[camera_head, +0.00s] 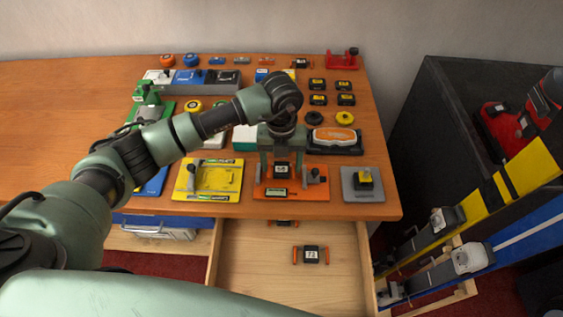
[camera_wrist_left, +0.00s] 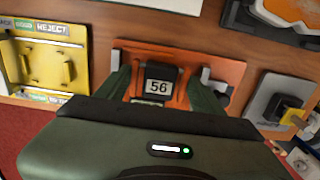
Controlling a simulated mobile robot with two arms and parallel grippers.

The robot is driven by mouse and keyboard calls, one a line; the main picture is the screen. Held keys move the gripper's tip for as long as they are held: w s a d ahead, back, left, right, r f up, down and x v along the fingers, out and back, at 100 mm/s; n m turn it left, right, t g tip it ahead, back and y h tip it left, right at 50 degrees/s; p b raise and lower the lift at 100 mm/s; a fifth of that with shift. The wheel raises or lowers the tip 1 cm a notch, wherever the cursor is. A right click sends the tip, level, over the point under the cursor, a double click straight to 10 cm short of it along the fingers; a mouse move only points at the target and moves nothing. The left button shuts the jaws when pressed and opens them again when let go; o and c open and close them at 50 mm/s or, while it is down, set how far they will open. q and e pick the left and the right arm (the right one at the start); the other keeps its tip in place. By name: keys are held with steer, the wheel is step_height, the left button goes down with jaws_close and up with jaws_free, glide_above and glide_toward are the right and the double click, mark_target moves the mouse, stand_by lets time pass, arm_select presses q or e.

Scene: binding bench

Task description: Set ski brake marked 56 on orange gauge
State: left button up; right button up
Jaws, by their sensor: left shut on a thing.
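The ski brake marked 56 (camera_head: 282,170) is black with a white label and sits between the fingers of my left gripper (camera_head: 281,174). The gripper points down and is shut on it. The orange gauge (camera_head: 310,193) lies near the table's front edge, directly under the brake. I cannot tell whether the brake touches the gauge. My right gripper is not in view.
The yellow reject plate (camera_head: 231,183) is left of the gauge, and a grey block with a yellow-topped part (camera_head: 362,190) is right. Below, an open drawer (camera_head: 250,262) holds a brake marked 73 (camera_head: 311,255). Skis (camera_head: 480,210) stand at the right.

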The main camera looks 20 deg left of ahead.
arm_select(q)
steer(key=shift+f+b, duration=0.6)
steer(key=shift+f, duration=0.05)
stand_by(0.5)
steer(key=o, duration=1.5)
steer(key=shift+c, duration=1.2)
steer(key=shift+r, duration=0.1)
step_height(320, 180, up, 11)
steer(key=p, duration=0.7)
steer(key=shift+r, duration=0.15)
steer(key=shift+a, duration=0.1)
